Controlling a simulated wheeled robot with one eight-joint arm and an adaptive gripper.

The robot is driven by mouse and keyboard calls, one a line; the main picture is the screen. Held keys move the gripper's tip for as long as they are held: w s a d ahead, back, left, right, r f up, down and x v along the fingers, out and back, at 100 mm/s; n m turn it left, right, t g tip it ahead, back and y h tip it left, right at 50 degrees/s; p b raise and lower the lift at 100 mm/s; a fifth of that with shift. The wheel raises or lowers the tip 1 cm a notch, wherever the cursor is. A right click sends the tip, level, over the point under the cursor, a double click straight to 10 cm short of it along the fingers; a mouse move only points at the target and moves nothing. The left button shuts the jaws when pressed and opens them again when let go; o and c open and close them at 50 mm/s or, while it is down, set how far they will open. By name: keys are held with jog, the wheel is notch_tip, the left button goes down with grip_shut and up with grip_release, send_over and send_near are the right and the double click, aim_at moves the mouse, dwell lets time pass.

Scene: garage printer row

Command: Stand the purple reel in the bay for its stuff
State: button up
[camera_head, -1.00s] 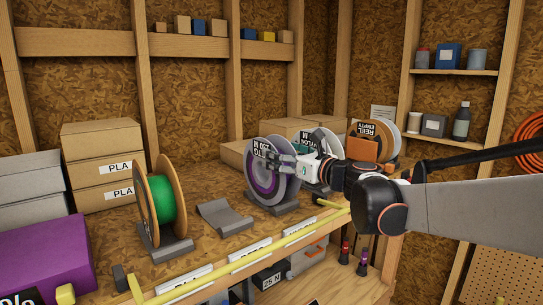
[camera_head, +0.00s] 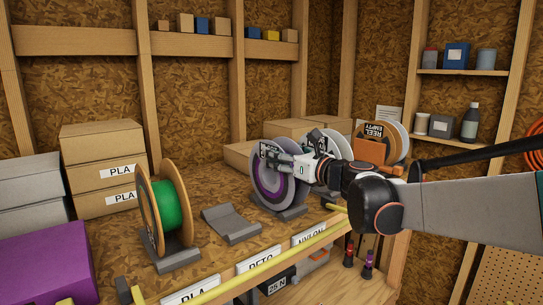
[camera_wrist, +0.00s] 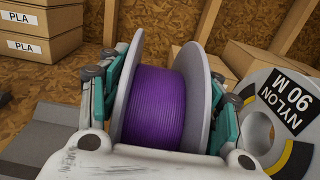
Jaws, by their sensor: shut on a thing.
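The purple reel (camera_head: 266,183) has grey flanges and purple filament; its side label is partly covered by my fingers. It stands upright at a grey cradle (camera_head: 291,213); I cannot tell whether it rests in it or is just clear. My gripper (camera_head: 284,160) is shut on the reel. In the wrist view the purple winding (camera_wrist: 168,105) lies between my fingers, which press on the two flanges. An empty grey cradle (camera_head: 232,224) is to its left. Front labels read PLA (camera_head: 190,292), PETG (camera_head: 258,260) and NYLON (camera_head: 310,237).
A green reel (camera_head: 168,207) with tan flanges stands in the left cradle. A grey reel marked NYLON 90 M (camera_wrist: 262,125) is close on the right of the purple reel. PLA boxes (camera_head: 103,160) are behind. A yellow rail (camera_head: 270,262) runs along the front.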

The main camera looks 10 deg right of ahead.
aim_at(282, 142)
jog(key=shift+r, duration=0.1)
jog(key=shift+r+p, duration=1.05)
jog(key=shift+r, duration=0.65)
